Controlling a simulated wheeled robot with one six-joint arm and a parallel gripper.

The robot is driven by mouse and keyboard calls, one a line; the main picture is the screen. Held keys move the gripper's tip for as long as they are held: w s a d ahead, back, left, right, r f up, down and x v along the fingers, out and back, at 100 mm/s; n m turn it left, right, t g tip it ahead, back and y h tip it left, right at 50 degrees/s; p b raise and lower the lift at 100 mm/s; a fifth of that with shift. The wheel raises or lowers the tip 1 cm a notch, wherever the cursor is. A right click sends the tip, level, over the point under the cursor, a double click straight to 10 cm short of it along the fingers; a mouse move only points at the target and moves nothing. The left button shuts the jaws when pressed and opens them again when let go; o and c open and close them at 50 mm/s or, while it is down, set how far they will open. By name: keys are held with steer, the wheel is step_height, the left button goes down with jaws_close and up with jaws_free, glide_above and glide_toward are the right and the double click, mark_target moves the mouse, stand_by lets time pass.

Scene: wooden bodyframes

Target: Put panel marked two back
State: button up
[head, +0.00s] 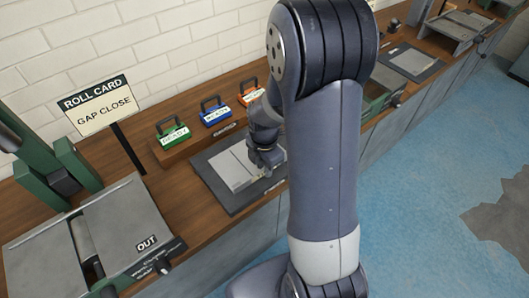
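A light grey flat panel (233,169) lies on a dark grey mat (214,180) on the wooden bench. I cannot read a number on it, so I cannot tell whether it is the panel marked two. My gripper (266,172) points down at the panel's right part. Its fingers are small and partly hidden by my arm, so I cannot tell whether they touch or hold anything.
Green (173,133), blue (215,115) and orange (252,94) handled blocks stand behind the mat. A "ROLL CARD GAP CLOSE" sign (98,105) and a grey machine marked "OUT" (125,222) are at left. Another mat (411,63) lies at right. Blue floor is in front.

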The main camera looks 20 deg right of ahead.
step_height(320, 180, up, 12)
steer(key=shift+f, duration=0.15)
stand_by(0.5)
steer(key=shift+a, duration=0.1)
